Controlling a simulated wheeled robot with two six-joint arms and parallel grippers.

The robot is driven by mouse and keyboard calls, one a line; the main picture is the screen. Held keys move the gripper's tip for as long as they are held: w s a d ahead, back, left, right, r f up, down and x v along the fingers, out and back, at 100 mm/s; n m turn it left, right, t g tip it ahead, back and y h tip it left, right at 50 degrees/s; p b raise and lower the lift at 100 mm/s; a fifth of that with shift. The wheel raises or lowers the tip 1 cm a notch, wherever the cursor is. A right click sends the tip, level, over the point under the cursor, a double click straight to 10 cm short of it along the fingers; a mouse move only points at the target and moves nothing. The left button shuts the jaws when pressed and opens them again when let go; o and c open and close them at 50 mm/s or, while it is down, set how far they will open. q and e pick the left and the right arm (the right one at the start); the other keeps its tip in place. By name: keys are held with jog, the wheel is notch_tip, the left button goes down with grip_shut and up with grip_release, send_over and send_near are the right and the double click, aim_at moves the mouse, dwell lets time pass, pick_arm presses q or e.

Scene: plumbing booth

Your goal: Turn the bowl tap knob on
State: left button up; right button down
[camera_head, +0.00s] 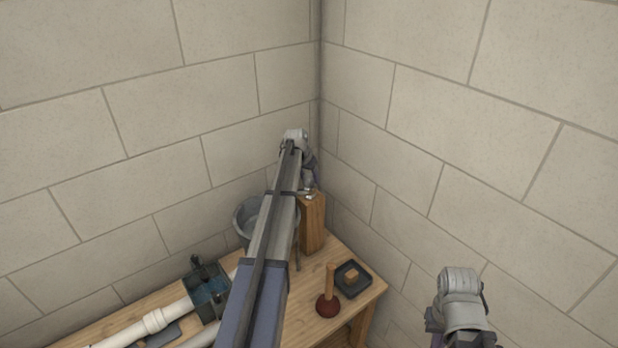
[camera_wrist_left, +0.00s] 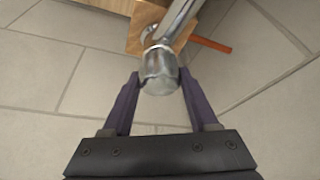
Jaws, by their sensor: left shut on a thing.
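The chrome tap knob (camera_wrist_left: 160,74) is a rounded, ribbed piece at the end of a shiny metal tube in the left wrist view. My left gripper (camera_wrist_left: 160,80) has one dark finger on each side of the knob and is shut on it. In the head view my left gripper (camera_head: 309,184) is beside the top of a wooden block (camera_head: 314,226), near the wall corner. The grey metal bowl (camera_head: 243,216) is partly hidden behind my left arm.
Stone block walls meet close behind the gripper. An orange-red bar (camera_wrist_left: 212,45) lies beyond the knob.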

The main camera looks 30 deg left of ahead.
pick_arm(q)
jog(key=n+y, duration=0.1)
jog(key=n, duration=0.3)
jog(key=shift+d+n+y, duration=0.1)
jog(key=shift+n+y, duration=0.2)
jog(key=shift+y, duration=0.1)
jog(key=shift+n+g+y, duration=0.6)
jog(key=shift+n+g, duration=0.1)
jog(key=shift+n, duration=1.3)
jog(key=o, duration=1.4)
jog(key=shift+r, duration=0.1)
jog(key=p+v, duration=0.7)
jog(key=shift+s+d+r, duration=0.1)
jog(key=shift+r, duration=0.15)
